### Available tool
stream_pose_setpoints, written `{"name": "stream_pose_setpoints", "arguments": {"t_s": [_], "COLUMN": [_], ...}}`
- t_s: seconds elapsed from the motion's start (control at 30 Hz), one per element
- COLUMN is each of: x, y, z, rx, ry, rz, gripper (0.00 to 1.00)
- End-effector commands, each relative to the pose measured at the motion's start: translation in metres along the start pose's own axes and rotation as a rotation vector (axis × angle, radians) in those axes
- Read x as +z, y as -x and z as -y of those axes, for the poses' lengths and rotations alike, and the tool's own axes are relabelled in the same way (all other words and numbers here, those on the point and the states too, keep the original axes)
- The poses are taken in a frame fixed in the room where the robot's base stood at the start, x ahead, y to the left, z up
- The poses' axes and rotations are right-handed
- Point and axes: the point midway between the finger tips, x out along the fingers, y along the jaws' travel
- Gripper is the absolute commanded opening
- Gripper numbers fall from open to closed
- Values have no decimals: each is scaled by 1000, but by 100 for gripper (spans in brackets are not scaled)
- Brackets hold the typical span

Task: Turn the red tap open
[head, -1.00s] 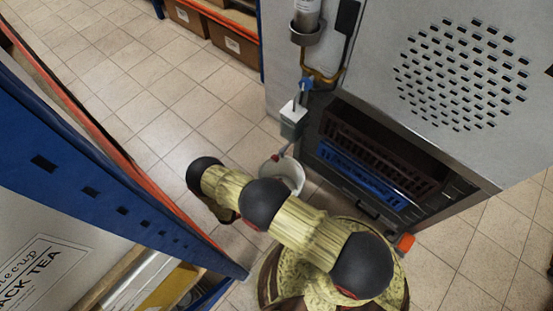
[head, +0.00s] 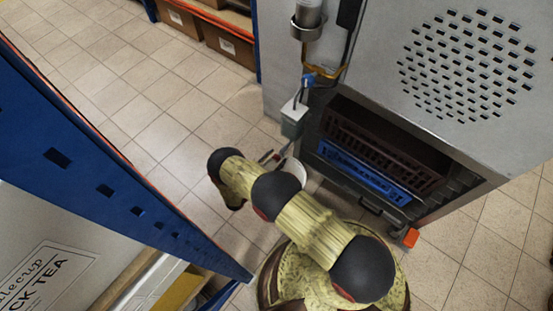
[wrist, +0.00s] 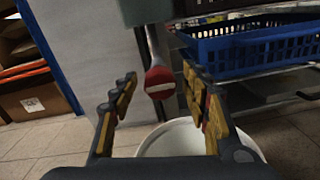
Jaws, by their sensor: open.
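The red tap (wrist: 160,80) shows in the wrist view as a red-tipped lever with a pale band. It hangs on a pale stem below a grey box (head: 293,118) on the machine's side. My gripper (wrist: 157,88) is open, one finger to each side of the red tip in the picture. I cannot tell whether the tip is fully between the fingers or a little beyond them, and I see no clear contact. In the head view the gripper (head: 270,158) is small and partly hidden by my arm, close under the grey box.
A white bucket (wrist: 180,138) stands on the floor below the tap. A blue crate (wrist: 250,48) sits in the machine's lower bay to the right. A blue fitting (head: 308,80) is above the grey box. A blue shelf upright (head: 120,195) stands at left. Tiled floor between is clear.

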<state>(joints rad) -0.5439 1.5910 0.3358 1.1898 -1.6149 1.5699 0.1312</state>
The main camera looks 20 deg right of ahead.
Motion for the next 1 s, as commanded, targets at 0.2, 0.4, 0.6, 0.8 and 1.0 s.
{"name": "stream_pose_setpoints", "arguments": {"t_s": [0.2,0.4,0.6,0.8,1.0], "x": [0,0,0,0,0], "y": [-10,-9,-9,-9,-9], "z": [0,0,0,0,0], "rx": [0,0,0,0,0], "ry": [-1,0,0,0,0], "rz": [0,0,0,0,0], "gripper": [47,46,35,24,12]}}
